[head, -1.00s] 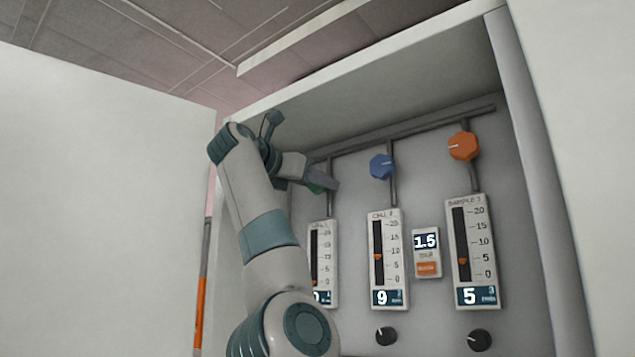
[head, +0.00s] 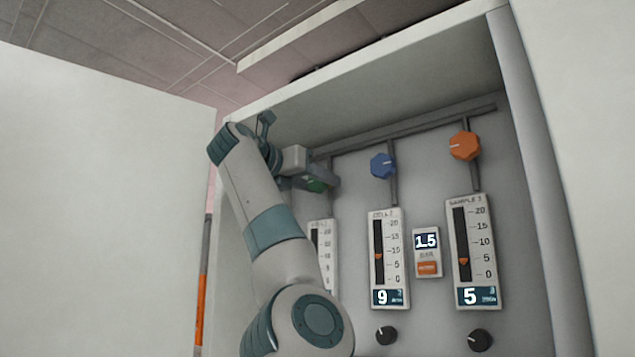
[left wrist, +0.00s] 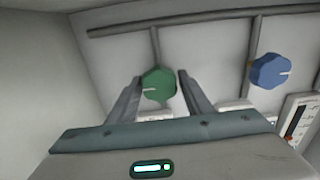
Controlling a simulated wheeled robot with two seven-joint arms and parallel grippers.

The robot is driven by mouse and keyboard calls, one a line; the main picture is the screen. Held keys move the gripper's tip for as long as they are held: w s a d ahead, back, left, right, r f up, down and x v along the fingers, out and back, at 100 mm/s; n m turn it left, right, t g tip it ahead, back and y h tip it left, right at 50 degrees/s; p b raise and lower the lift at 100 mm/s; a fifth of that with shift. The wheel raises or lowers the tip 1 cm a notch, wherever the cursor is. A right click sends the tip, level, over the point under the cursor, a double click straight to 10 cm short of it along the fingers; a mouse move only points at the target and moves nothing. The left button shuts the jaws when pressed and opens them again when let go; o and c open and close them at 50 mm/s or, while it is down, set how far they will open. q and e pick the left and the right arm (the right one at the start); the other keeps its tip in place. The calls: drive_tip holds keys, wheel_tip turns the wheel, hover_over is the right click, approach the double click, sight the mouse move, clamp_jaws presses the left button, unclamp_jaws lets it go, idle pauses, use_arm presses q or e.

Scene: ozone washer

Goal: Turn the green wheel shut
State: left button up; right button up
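The green wheel (left wrist: 159,85) is on the cabinet's back panel, on the leftmost pipe. In the left wrist view it lies between the two spread fingers of my left gripper (left wrist: 160,94), with a gap visible on each side. Its white mark points left, nearly level. In the head view the green wheel (head: 317,185) is mostly covered by my left gripper (head: 322,176). How deep the fingers reach around it is hard to tell. My right gripper is in neither view.
A blue wheel (head: 382,166) and an orange wheel (head: 465,146) sit to the right on their own pipes. Flow meters hang below; the middle one (head: 388,258) reads 9. A cabinet side wall (left wrist: 50,90) stands close on the left. A horizontal pipe (left wrist: 210,18) runs above.

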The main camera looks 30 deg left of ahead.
use_arm(q)
drive_tip(key=shift+o, duration=1.1)
drive_tip(key=shift+s, duration=0.1)
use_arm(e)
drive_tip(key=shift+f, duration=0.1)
use_arm(q)
drive_tip(key=shift+s+a+b, duration=0.1)
drive_tip(key=shift+s+b, duration=0.25)
drive_tip(key=shift+s, duration=0.15)
use_arm(e)
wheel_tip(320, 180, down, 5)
drive_tip(key=b, duration=0.4)
use_arm(q)
drive_tip(key=s+a+b, duration=0.1)
drive_tip(key=s+b, duration=0.1)
drive_tip(key=s, duration=1.4)
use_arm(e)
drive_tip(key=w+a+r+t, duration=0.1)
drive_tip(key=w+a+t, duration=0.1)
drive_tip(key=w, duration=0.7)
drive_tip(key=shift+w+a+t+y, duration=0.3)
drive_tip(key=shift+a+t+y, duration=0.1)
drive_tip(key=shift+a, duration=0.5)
use_arm(q)
drive_tip(key=shift+a, duration=0.1)
drive_tip(key=shift+s, duration=0.1)
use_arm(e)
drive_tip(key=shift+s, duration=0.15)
